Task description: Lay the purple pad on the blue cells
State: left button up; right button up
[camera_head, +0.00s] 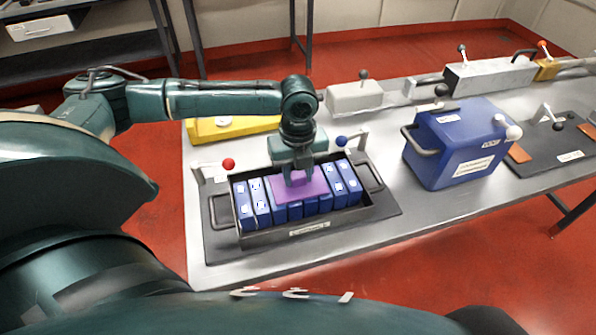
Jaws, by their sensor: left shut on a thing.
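The purple pad (314,186) lies flat over the middle of the row of blue cells (262,207) in a dark tray (345,217). My left gripper (300,178) points straight down over the tray and is shut on the pad. The pad covers the tops of the middle cells, while the cells at both ends show uncovered. Whether the pad touches the cell tops all over, I cannot tell. My right gripper is not in view.
A blue box (455,150) with a grey handle stands right of the tray. A red-knobbed lever (228,164) and a blue-knobbed lever (341,141) stand behind the tray. A yellow block (228,128) lies behind. The table's front edge is clear.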

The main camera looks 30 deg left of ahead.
aim_at(298, 176)
pick_arm(q)
jog(key=o, duration=1)
jog(key=shift+f, duration=0.1)
jog(key=shift+r, duration=0.4)
notch_tip(298, 176, up, 12)
jog(key=shift+f, duration=0.25)
